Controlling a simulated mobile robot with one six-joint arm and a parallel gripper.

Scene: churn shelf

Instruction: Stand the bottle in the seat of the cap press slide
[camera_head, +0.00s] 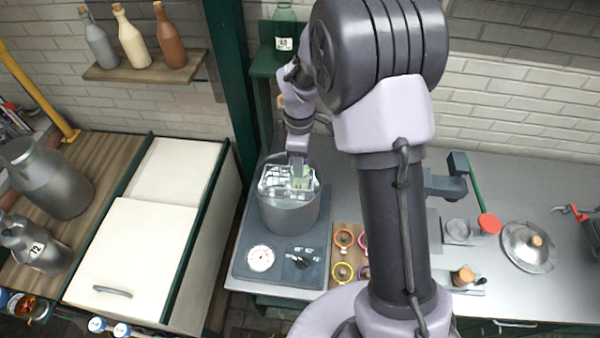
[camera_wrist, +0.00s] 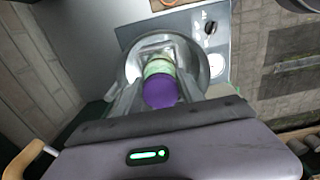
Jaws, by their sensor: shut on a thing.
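A bottle with a pale green body (camera_head: 301,178) and a round purple top (camera_wrist: 160,91) is between the jaws of my gripper (camera_head: 298,165). My gripper is shut on it. The bottle is in a wire rack (camera_head: 272,183) inside a grey metal pot (camera_head: 289,216); its lower part is hidden. The cap press (camera_head: 443,183), with a green lever and red knob (camera_head: 489,223), stands on the counter right of my arm. A small round plate (camera_head: 458,229) beside it looks like the slide's seat; my arm hides part of this area.
The pot stands on a heater with a dial (camera_head: 260,258). Coloured rings (camera_head: 343,238) lie on a wooden board beside it. A metal lid (camera_head: 528,247) lies at the right. A green bottle (camera_head: 284,35) stands on a green shelf at the back. A white chest (camera_head: 135,250) is left.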

